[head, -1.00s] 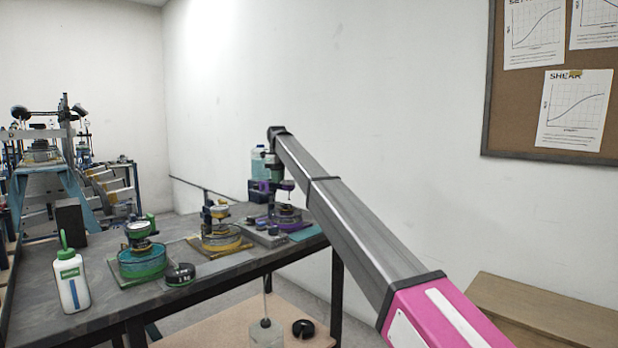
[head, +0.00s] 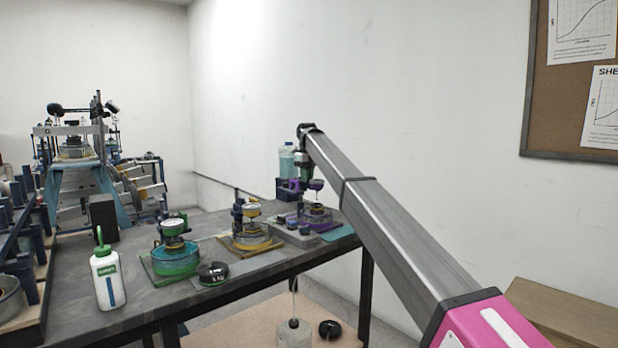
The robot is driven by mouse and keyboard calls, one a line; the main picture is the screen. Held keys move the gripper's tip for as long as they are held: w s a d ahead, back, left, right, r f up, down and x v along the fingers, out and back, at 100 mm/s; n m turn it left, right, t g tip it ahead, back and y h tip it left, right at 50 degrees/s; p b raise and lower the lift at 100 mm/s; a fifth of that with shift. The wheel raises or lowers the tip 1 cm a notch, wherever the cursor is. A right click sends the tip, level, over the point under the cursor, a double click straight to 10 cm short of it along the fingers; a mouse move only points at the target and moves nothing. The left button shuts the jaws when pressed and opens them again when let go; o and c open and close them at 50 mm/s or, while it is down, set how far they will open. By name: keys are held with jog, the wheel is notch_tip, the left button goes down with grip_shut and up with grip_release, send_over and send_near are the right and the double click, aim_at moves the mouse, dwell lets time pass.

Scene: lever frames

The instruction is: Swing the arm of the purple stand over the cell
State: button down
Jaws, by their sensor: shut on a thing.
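The purple stand (head: 295,185) is at the far right end of the dark bench, with a small dial gauge (head: 316,184) on its arm. The cell with a purple ring (head: 316,214) sits below the gauge, and the gauge looks to be above it. My arm reaches in from the lower right, and my gripper (head: 305,173) points down at the top of the stand. It is shut on the stand's arm; the fingertips are small and partly hidden, so the exact contact is unclear.
A yellow stand and cell (head: 250,236) and a green stand and cell (head: 175,256) stand nearer along the bench (head: 75,312). A black weight (head: 213,273) and a white bottle (head: 107,277) are in front. A clear bottle (head: 287,160) stands behind the purple stand.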

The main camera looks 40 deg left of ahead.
jog(key=c, duration=1.1)
grip_release()
jog(key=shift+r, duration=0.15)
notch_tip(320, 180, up, 11)
jog(key=shift+f, duration=0.2)
